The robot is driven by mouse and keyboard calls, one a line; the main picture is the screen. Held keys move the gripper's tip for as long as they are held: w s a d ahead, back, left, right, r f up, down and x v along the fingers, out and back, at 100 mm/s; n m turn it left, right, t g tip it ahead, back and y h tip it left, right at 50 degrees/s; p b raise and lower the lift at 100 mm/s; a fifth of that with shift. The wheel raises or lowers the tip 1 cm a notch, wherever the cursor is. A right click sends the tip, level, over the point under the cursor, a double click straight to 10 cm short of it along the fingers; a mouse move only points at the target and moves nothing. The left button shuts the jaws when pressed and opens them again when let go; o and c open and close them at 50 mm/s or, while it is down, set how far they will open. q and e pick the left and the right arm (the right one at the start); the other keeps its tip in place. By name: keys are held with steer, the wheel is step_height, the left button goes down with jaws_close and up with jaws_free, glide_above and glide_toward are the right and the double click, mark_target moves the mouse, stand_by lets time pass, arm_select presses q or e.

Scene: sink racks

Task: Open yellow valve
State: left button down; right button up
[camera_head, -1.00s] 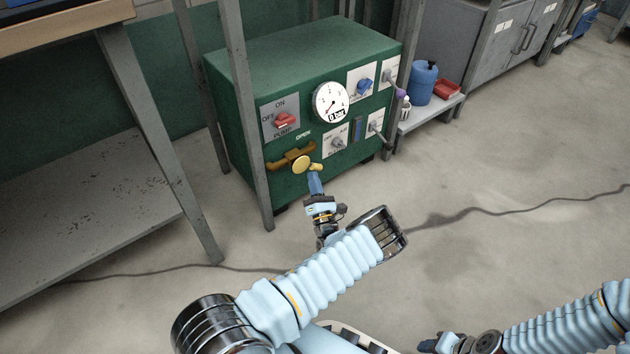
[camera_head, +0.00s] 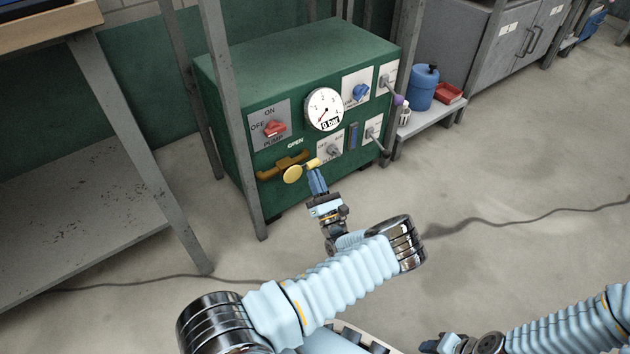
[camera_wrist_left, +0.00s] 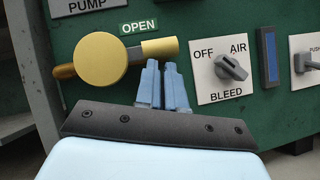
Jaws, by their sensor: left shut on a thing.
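The yellow valve (camera_head: 292,174) is on the lower left front of the green pump box (camera_head: 225,150). In the left wrist view its round yellow disc (camera_wrist_left: 100,60) has a short lever (camera_wrist_left: 159,47) pointing right and slightly up. The OPEN label (camera_wrist_left: 138,27) is just above the lever. My left gripper (camera_head: 314,168) is shut on the lever near its outer end; its blue fingers (camera_wrist_left: 163,64) are close together below it in the left wrist view. My right gripper (camera_head: 430,345) is partly cut off at the bottom edge, and its jaws are unclear.
The panel has a red pump switch (camera_head: 274,128), a gauge (camera_head: 324,109) reading 0 bar, a blue knob (camera_head: 361,92) and a bleed knob (camera_wrist_left: 231,67). A grey rack post (camera_head: 237,130) stands in front of the box's left side. The floor (camera_head: 500,170) at right is clear apart from a cable.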

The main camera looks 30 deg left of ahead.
arm_select(q)
steer(key=shift+w+r, duration=0.2)
steer(key=shift+r, duration=0.05)
steer(key=s+d+f+b, duration=0.2)
steer(key=s+d+f, duration=0.1)
steer(key=d+f, duration=0.5)
step_height(320, 180, down, 2)
steer(key=shift+s+d, duration=0.25)
steer(key=shift+s, duration=0.15)
